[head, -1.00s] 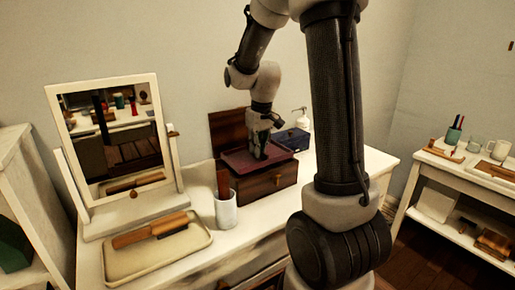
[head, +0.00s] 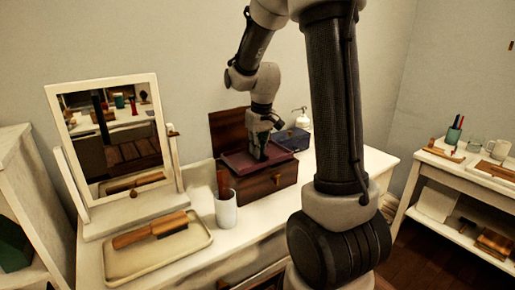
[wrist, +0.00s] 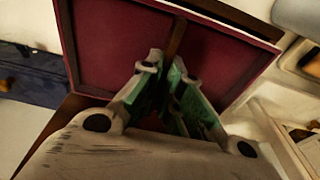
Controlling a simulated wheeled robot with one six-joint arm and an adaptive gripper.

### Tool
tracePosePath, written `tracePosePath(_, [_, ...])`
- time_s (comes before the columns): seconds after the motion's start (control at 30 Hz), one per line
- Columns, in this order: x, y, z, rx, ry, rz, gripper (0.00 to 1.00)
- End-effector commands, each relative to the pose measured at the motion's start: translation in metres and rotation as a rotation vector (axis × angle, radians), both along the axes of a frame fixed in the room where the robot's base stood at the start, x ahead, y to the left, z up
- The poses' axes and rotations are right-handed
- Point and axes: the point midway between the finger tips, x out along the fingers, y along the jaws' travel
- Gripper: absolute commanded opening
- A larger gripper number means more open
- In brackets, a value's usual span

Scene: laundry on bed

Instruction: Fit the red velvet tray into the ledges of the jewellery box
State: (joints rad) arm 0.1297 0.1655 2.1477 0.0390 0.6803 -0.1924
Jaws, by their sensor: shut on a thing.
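The jewellery box (head: 270,186) is dark brown wood with its lid raised at the back, standing on the white dressing table. The red velvet tray (head: 236,160) lies over the box's open top; it also fills much of the wrist view (wrist: 112,48). A wooden divider (wrist: 178,38) runs across the tray's middle. My gripper (head: 260,154) points down over the tray, and its fingers (wrist: 170,78) are shut on the divider. The ledges are hidden beneath the tray, so I cannot tell whether it rests on them or sits slightly above.
A blue box (head: 293,138) and a white pump bottle (head: 300,117) stand close to the right and behind. A glass (head: 226,210) with a brown item stands at the front left. Further left are a tray with a brush (head: 150,230) and a mirror (head: 112,140).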

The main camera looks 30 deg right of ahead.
Motion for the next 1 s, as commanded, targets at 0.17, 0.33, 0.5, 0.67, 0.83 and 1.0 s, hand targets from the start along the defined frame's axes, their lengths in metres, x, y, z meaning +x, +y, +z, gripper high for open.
tracePosePath(0.17, [0.0,0.0,-0.005,0.0,0.001,0.0,0.0])
tracePosePath(0.33, [0.0,0.0,-0.009,0.0,0.0,0.0,0.0])
tracePosePath(0.5, [0.0,0.0,-0.013,0.0,0.001,0.0,0.0])
tracePosePath(0.67, [0.0,0.0,-0.017,0.0,0.001,0.0,0.0])
tracePosePath(0.83, [0.0,0.0,-0.02,0.0,-0.001,0.0,0.0])
tracePosePath(1.0, [0.0,0.0,-0.018,0.0,0.0,0.0,0.0])
